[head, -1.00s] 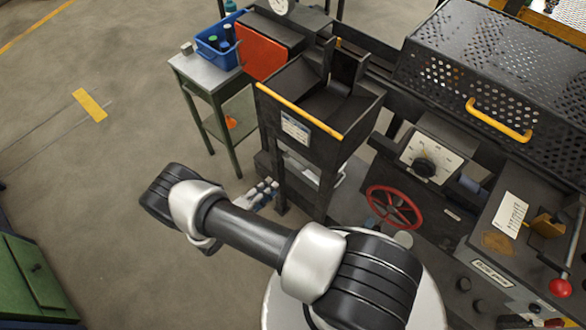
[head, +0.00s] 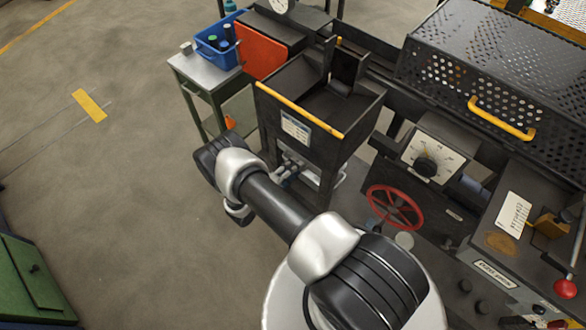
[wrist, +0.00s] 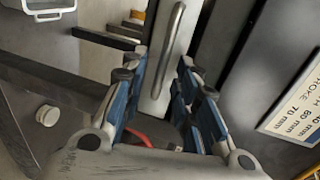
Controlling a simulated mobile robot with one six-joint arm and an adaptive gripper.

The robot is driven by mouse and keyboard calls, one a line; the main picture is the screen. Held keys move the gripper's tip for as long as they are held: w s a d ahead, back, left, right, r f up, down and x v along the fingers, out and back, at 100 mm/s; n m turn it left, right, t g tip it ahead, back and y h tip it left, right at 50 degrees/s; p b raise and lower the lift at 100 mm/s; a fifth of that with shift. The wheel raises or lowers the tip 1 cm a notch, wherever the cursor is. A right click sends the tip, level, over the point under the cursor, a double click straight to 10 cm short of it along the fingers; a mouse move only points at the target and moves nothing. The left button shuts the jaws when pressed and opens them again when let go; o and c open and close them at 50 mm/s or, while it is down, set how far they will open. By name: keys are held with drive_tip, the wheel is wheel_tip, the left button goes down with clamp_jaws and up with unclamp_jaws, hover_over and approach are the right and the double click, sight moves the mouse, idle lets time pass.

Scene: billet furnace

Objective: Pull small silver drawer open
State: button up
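The small silver drawer shows in the wrist view as a narrow light-grey front (wrist: 152,62) with a bar handle (wrist: 168,48) running lengthwise up the picture. My gripper (wrist: 160,76) is open, with its two blue-padded fingers on either side of the handle's lower end. I cannot tell whether the pads touch the handle. In the head view my gripper (head: 288,168) reaches under the black hopper (head: 312,110) with the yellow edge. My arm and the hopper hide most of the drawer there.
A label plate (wrist: 294,98) is at the right in the wrist view. A red handwheel (head: 394,207) and a dial box (head: 430,160) stand right of the hopper. A side table (head: 207,76) with a blue bin (head: 218,42) stands behind left.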

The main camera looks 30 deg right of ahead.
drive_tip(key=shift+c, duration=0.3)
clamp_jaws()
idle(0.4)
